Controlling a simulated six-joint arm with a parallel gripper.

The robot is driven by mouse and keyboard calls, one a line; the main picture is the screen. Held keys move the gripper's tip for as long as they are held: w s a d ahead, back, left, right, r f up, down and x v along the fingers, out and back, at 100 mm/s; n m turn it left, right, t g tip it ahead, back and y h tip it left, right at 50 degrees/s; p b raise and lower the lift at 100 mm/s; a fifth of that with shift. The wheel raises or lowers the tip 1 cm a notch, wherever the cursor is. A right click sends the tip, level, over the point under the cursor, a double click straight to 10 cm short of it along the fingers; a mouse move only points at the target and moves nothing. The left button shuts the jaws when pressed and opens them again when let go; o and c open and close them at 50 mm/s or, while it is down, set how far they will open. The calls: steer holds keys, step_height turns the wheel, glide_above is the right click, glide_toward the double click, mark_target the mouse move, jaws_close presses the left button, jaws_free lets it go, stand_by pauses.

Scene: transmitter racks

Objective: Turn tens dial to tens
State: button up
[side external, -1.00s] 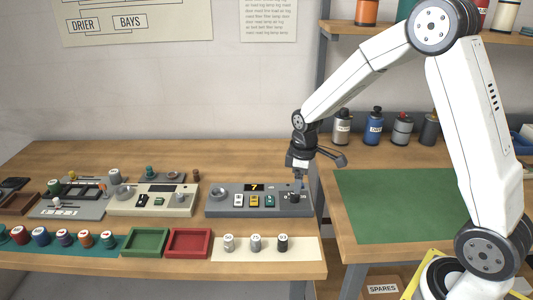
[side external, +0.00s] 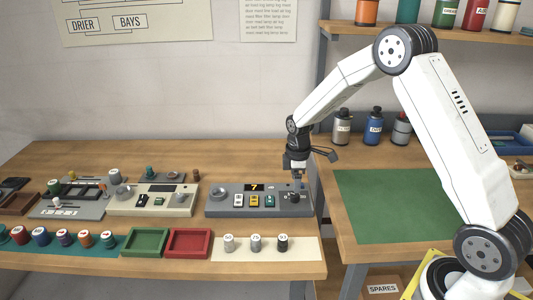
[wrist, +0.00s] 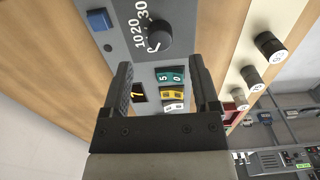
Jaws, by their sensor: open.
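The dial is a black round knob (wrist: 158,37) on a grey panel, with a printed scale of 0, 10, 20 and 30 beside it in the wrist view. I cannot clearly read its pointer. In the side view the dial (side external: 294,198) sits at the right end of the grey unit (side external: 225,207), just below my gripper (side external: 298,183). In the wrist view my gripper (wrist: 160,68) is open and empty. The knob shows beyond the fingertips, roughly between their lines. I cannot tell whether a finger touches it.
The same unit has a display (side external: 254,187) reading 7 and white, yellow and teal blocks (wrist: 171,88). A blue button (wrist: 98,19) is near the dial. A beige unit (side external: 150,203) stands left. Several capped cylinders (side external: 256,243) stand in front. A green mat (side external: 395,205) lies clear at right.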

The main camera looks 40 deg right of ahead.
mark_target(295, 197)
steer(key=shift+f, duration=2.7)
jaws_close()
